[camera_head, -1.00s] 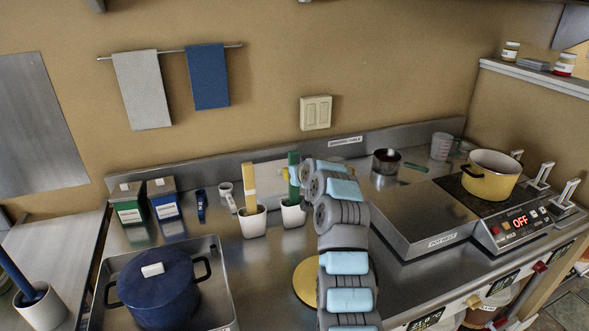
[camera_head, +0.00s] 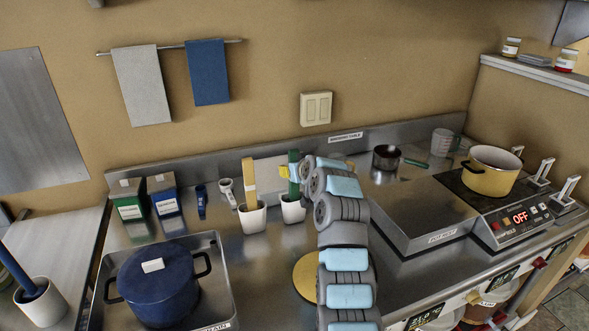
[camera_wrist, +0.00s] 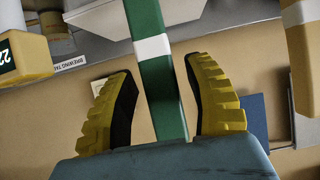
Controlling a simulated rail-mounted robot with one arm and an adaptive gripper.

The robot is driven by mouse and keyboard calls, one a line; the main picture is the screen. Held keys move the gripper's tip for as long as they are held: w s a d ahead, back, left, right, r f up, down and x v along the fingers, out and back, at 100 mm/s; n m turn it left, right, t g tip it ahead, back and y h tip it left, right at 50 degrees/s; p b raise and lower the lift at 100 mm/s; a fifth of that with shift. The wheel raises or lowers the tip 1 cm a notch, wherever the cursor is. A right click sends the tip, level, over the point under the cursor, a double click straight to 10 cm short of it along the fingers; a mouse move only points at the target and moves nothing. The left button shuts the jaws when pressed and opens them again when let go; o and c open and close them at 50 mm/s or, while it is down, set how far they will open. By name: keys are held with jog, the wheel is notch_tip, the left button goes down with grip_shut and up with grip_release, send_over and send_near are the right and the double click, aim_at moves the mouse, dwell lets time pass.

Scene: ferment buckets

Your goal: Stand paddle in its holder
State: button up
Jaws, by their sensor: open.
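A green paddle (camera_head: 294,168) stands upright in a white holder (camera_head: 292,211) on the steel counter. Its lower end is hidden inside the holder. My gripper (camera_wrist: 164,72) is open, and its yellow and black fingers lie on either side of the green handle. In the wrist view, the green paddle (camera_wrist: 163,95) with its white band passes between the fingers, with gaps on both sides. In the head view, my arm hides part of the gripper.
A yellow paddle (camera_head: 250,183) stands in another white holder (camera_head: 252,218) just to the left. A blue lidded pot (camera_head: 157,287) sits in a steel tray at the lower left. A raised steel block (camera_head: 425,213) and a yellow pot (camera_head: 492,176) on a hotplate are to the right.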

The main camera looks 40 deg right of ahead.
jog(key=v, duration=1.2)
dwell(0.4)
jog(key=shift+f, duration=0.1)
dwell(0.9)
